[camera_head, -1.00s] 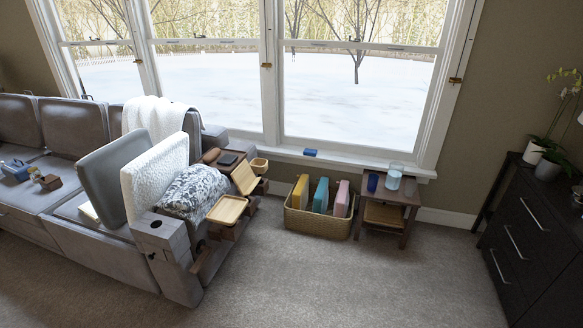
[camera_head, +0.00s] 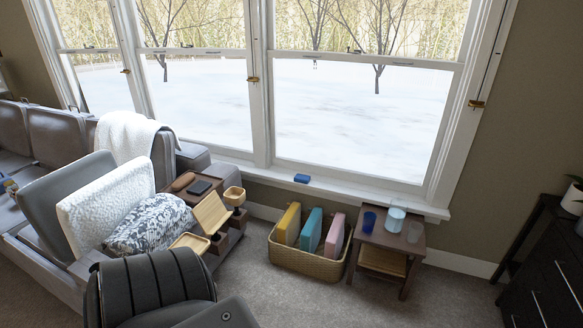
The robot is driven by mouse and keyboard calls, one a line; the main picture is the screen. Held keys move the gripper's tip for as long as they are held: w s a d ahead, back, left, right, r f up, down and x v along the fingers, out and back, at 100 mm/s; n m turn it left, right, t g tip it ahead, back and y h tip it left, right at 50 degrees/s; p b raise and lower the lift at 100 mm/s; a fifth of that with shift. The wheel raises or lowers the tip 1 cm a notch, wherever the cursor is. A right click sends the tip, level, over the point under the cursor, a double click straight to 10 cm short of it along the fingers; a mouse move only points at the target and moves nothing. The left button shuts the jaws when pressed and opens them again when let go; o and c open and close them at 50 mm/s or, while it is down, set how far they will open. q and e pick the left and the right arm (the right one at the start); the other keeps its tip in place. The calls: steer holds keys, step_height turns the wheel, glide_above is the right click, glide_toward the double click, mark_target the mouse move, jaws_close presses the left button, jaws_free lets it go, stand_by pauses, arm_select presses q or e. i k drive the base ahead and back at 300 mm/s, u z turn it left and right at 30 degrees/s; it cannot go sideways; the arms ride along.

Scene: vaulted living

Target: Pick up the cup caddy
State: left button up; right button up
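Several wooden holders sit at the sofa's right arm in the head view. A small light-wood cup-shaped holder on a dark wood block (camera_head: 235,195) looks most like the cup caddy, though I cannot tell for sure. Beside it stand a tilted light-wood panel (camera_head: 211,213) and a flat light-wood tray (camera_head: 189,242). A dark wood tray (camera_head: 175,183) with a dark flat item (camera_head: 200,187) lies behind them. Neither of my grippers is in view. A dark ribbed shape close to the camera hides the front of the sofa arm.
The sofa (camera_head: 42,145) holds cushions and a white throw. A wicker basket (camera_head: 306,263) with colored items and a small side table (camera_head: 402,245) with a blue cup and a glass jar stand by the window. A black cabinet (camera_head: 545,275) is at right. Carpet (camera_head: 300,305) is open in front.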

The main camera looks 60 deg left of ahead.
mark_target(235, 196)
steer(key=z, duration=0.05)
steer(key=i, duration=1.3)
steer(key=u, duration=0.95)
steer(key=i, duration=0.9)
steer(key=u, duration=1.05)
